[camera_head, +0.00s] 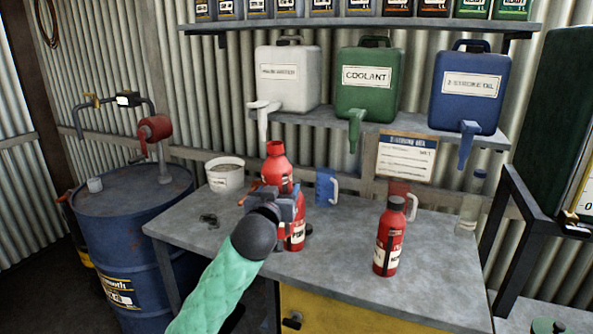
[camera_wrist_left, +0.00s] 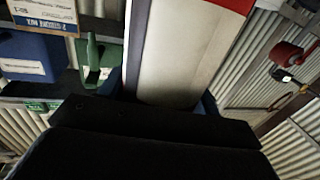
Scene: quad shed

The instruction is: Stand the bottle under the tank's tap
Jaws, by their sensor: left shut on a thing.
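The bottle is nearly upright. I cannot tell whether its base touches the bench. In the left wrist view the bottle (camera_wrist_left: 185,50) shows a pale label and a red band. A white tank (camera_head: 287,78), a green COOLANT tank (camera_head: 369,85) and a blue 2-stroke oil tank (camera_head: 466,92) stand on a shelf above. Their taps hang over the shelf edge: white (camera_head: 263,118), green (camera_head: 355,130) and blue (camera_head: 468,146). My right gripper is out of view.
Behind are a white tub (camera_head: 225,177), a blue jug (camera_head: 325,187), a reddish jug (camera_head: 397,198) and a clear bottle (camera_head: 471,207). A blue drum (camera_head: 130,225) stands left.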

